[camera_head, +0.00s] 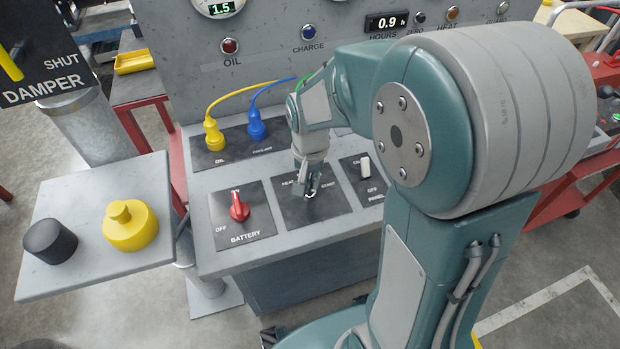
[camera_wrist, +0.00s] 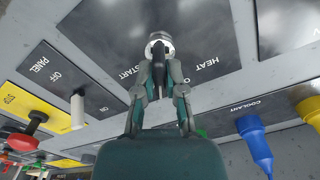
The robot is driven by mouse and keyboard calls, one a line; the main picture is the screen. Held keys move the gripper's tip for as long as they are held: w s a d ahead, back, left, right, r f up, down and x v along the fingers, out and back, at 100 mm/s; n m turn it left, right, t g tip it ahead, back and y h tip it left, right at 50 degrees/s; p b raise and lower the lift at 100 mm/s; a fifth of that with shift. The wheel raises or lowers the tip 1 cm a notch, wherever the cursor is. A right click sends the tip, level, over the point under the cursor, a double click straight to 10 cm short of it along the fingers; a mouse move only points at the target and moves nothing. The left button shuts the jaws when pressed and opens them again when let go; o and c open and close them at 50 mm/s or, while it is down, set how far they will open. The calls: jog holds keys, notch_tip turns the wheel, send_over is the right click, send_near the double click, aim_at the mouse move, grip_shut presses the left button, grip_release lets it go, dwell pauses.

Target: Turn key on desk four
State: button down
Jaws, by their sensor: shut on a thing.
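The desk (camera_head: 290,245) carries a dark plate marked HEAT and START (camera_head: 328,206) in the middle of its top. A round metal key switch with a dark key (camera_wrist: 158,52) sits on that plate in the wrist view. My gripper (camera_head: 310,190) points down at the switch, and in the wrist view its fingers (camera_wrist: 160,72) are closed around the key. The key is mostly hidden by my fingers in the head view. Its exact turn angle is hard to tell.
A red battery knob (camera_head: 239,207) is left of the key plate, and a white panel switch (camera_head: 365,168) is right. Yellow (camera_head: 214,136) and blue (camera_head: 256,126) plugs stand behind. A side shelf (camera_head: 95,270) holds black (camera_head: 50,241) and yellow (camera_head: 130,228) caps.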

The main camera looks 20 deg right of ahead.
jog(key=n, duration=0.5)
jog(key=shift+s+f, duration=0.1)
jog(key=shift+s, duration=0.05)
dwell(0.4)
jog(key=c, duration=0.7)
grip_release()
jog(key=shift+a, duration=0.1)
jog(key=shift+r, duration=0.5)
notch_tip(320, 180, up, 11)
